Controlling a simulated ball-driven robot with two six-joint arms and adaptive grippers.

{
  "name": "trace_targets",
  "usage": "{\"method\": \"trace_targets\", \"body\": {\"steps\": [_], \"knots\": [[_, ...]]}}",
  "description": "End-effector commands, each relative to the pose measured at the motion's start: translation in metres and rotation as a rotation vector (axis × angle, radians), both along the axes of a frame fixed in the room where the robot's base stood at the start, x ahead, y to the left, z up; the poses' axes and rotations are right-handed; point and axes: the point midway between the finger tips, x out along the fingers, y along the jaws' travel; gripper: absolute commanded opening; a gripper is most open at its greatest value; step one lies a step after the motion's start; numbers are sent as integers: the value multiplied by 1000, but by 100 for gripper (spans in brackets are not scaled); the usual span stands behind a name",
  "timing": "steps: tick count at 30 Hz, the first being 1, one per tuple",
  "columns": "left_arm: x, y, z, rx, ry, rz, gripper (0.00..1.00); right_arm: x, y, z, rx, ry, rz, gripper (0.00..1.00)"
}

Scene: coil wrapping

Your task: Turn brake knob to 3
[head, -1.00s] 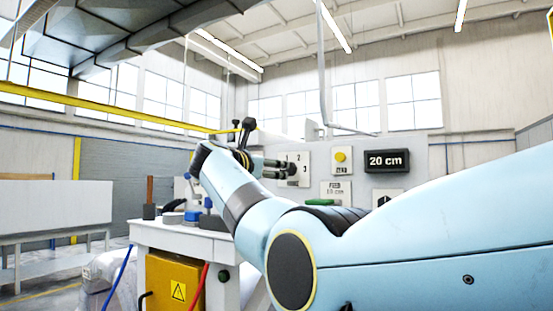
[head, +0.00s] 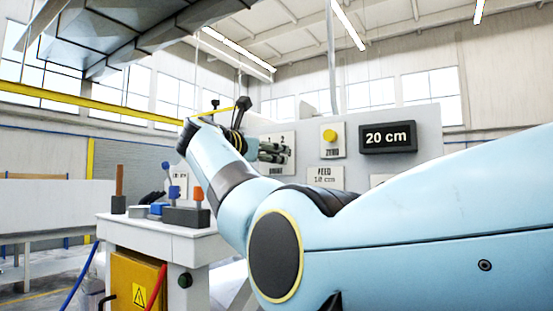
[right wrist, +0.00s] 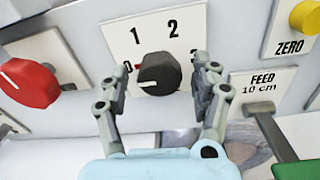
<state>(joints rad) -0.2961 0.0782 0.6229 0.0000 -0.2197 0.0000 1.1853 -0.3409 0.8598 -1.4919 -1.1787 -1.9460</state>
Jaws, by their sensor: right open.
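The black brake knob (right wrist: 158,73) sits on a white dial plate (right wrist: 150,24) in the right wrist view. The plate reads 0 at left and 1 and 2 above; the 3 is hidden behind my right finger. A pale line on the knob points left and slightly down, below the 0. My right gripper (right wrist: 157,80) is open, with one finger on each side of the knob and visible gaps. In the head view my right gripper (head: 272,152) is in front of the brake plate (head: 279,142) and hides the knob. My left gripper is not in view.
A red knob (right wrist: 30,82) is left of the brake plate, and a yellow ZERO button (right wrist: 305,17) and a FEED plate (right wrist: 262,87) with a green-handled lever (right wrist: 296,168) are right. The display (head: 388,137) reads 20 cm. A white bench (head: 165,234) holds several small tools.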

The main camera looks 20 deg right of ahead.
Motion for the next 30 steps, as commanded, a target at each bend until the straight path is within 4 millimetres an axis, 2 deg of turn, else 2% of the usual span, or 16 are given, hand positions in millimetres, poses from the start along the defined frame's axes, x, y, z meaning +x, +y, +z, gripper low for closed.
{"method": "trace_targets", "body": {"steps": [9, 22, 30], "knots": [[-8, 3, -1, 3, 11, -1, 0, -1, 1, 1, 0, 0, 0, 65], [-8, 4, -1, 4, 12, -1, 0, 0, 1, 0, 0, 0, 0, 9], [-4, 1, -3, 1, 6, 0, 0, 0, 1, 0, 17, -22, 0, 9]]}}
